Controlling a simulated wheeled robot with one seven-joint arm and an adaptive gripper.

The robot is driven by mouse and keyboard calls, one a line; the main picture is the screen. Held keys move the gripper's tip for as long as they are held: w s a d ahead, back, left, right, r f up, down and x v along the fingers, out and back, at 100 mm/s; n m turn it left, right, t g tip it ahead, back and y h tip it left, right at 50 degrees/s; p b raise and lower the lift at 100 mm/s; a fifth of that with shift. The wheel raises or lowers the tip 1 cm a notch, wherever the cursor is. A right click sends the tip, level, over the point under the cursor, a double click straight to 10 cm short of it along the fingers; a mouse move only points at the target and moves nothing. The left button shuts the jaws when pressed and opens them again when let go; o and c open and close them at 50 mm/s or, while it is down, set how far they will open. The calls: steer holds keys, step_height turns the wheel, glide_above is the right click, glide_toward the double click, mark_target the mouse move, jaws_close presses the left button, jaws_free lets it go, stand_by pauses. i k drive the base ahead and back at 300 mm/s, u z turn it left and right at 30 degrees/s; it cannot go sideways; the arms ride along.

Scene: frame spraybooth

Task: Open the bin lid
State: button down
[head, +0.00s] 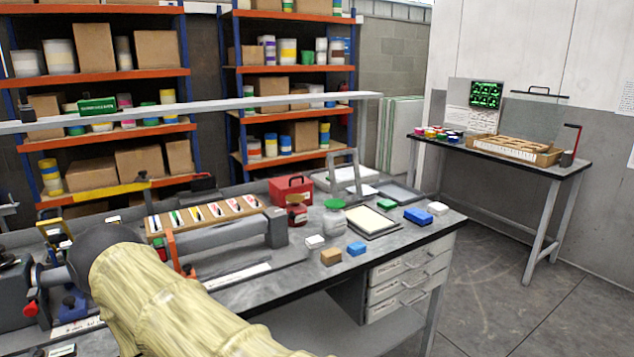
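I cannot make out anything that is clearly a bin. A red metal box (291,191) with a handle on top stands shut at the back of the workbench. On the far table, a shallow wooden box (517,149) holds brown pieces, and a clear panel (540,112) with a dark handle along its top stands upright behind it. I cannot tell whether the panel is joined to the box. My arm, in a pale yellow cloth sleeve, reaches in from the bottom toward the left and ends in a dark rounded part. My gripper's fingers do not show.
The workbench (330,268) carries jars, small blocks, a tray (367,222) and a grey metal bar (222,236) near my arm. Drawers (408,275) sit under its right end. Shelves with boxes and cans line the back. The floor (500,290) at right is clear.

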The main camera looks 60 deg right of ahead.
mark_target(285, 182)
steer(key=z, duration=2.45)
steer(key=i, duration=0.4)
steer(key=u, duration=0.7)
